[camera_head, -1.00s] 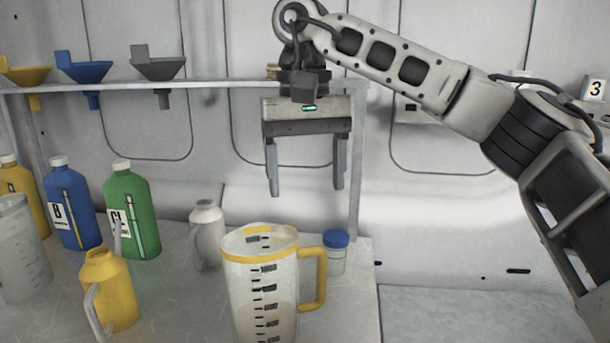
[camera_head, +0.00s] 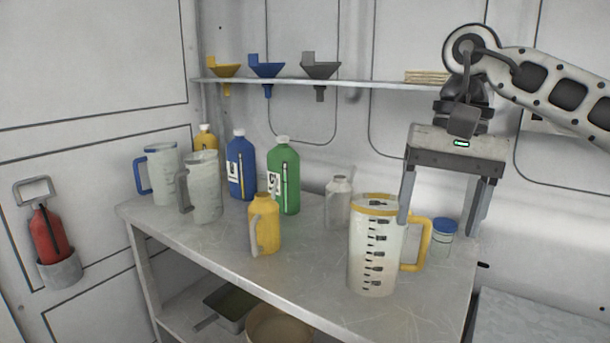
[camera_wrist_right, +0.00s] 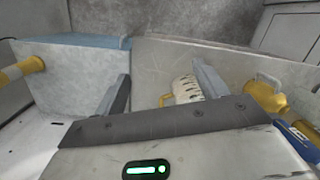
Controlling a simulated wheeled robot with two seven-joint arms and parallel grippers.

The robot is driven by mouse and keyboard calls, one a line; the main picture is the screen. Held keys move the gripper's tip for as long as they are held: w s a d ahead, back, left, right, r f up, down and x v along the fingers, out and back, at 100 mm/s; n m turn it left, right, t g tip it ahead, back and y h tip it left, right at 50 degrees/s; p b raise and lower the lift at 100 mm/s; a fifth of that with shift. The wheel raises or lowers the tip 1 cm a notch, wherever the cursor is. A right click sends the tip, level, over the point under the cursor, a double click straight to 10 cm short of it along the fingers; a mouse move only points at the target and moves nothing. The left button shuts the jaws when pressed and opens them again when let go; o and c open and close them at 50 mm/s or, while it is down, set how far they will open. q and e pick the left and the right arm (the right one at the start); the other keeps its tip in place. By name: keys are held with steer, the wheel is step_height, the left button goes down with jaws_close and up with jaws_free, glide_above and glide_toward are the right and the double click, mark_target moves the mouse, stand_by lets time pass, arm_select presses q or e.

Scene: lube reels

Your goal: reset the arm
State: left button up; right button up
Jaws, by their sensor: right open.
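My right gripper (camera_head: 440,215) hangs above the right end of the workbench with its fingers pointing down, open and empty. Its left finger overlaps the yellow-rimmed measuring jug (camera_head: 374,255) in the head view; I cannot tell whether they touch there. My right arm comes in from the upper right. My left gripper is not in view.
The bench (camera_head: 300,285) carries a blue-capped jar (camera_head: 443,240), a yellow jug (camera_head: 266,225), a grey bottle (camera_head: 338,203), green (camera_head: 284,180) and blue (camera_head: 240,170) bottles and clear jugs (camera_head: 205,190). Funnels (camera_head: 267,70) sit on the shelf. A red extinguisher (camera_head: 48,235) hangs left.

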steer(key=s+a+f+m+y, duration=0.2)
steer(key=a+f+m+y, duration=0.1)
steer(key=a+m+y, duration=0.4)
steer(key=s+a+f+m+g+y, duration=0.1)
steer(key=s+a+f+m+y, duration=0.15)
steer(key=a+m+y, duration=0.45)
steer(key=s+a+f+m+y, duration=0.25)
steer(key=a+m+y, duration=0.3)
steer(key=a, duration=0.35)
steer(key=w+d+f+m+t+h, duration=0.2)
steer(key=d+f+m+t+h, duration=0.3)
steer(key=m, duration=0.7)
steer(key=w+d+f+m+t+h, duration=0.1)
steer(key=d+f+m+t+h, duration=0.2)
steer(key=f+m+t, duration=0.7)
steer(key=w+d+f+m+t+h, duration=0.2)
steer(key=d+m+t+h, duration=0.2)
steer(key=m, duration=1)
arm_select(q)
steer(key=shift+w+r, duration=0.2)
steer(key=shift+w, duration=0.75)
arm_select(e)
steer(key=s+d+f+m+g+h, duration=0.3)
steer(key=s+d+f+m, duration=0.1)
steer(key=s+f, duration=0.3)
steer(key=s+d+f+m+g+h, duration=0.3)
steer(key=s+f+m, duration=0.3)
steer(key=f, duration=0.4)
steer(key=shift+s+d+m, duration=0.4)
steer(key=shift+d+m, duration=0.25)
